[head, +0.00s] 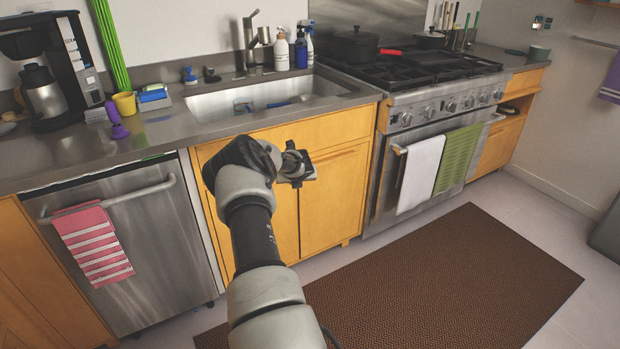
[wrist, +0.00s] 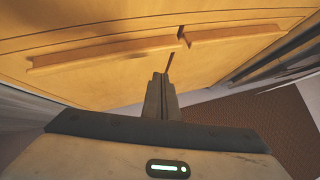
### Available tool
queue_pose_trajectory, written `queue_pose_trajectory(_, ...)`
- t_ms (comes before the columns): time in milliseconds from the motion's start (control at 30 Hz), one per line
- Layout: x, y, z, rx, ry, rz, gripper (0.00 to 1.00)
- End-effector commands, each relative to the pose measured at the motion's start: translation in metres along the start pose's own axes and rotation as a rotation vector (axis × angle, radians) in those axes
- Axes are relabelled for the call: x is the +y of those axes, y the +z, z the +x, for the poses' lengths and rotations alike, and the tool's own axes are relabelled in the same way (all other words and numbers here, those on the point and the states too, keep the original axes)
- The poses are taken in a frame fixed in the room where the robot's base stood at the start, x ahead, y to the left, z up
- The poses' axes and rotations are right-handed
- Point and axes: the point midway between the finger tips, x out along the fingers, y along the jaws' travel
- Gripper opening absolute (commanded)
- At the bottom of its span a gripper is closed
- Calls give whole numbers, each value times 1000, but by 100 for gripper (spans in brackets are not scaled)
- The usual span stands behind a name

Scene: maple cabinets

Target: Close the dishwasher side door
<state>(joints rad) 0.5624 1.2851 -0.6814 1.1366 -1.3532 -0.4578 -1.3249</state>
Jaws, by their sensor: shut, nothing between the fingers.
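The dishwasher door (head: 165,235) is a stainless steel front under the counter at the left of the head view. It stands upright and looks flush, or nearly flush, with the cabinets; a small gap at its edge cannot be judged. Its bar handle (head: 150,192) carries a red and white striped towel (head: 92,243). My gripper (head: 312,166) is right of the dishwasher, in front of the maple sink cabinet. In the wrist view my gripper (wrist: 160,82) shows its fingers together, with nothing between them, pointing at the cabinet doors.
The sink cabinet (head: 335,195) has wooden pulls, one being the long pull (wrist: 100,50) in the wrist view. The stove (head: 420,125) with hanging towels stands to the right. A brown mat (head: 450,285) lies on the floor. Open floor (head: 560,230) is at the right.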

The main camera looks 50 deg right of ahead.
Motion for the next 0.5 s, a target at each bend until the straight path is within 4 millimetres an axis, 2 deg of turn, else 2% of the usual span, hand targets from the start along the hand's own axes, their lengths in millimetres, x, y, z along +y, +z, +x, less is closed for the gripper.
queue_pose_trajectory(33,5,0,0,0,2,-1,0)
queue_pose_trajectory(100,-1,5,-21,-2,0,6,0)
queue_pose_trajectory(300,-12,4,-64,-1,1,4,0)
queue_pose_trajectory(500,-19,4,-90,0,1,2,0)
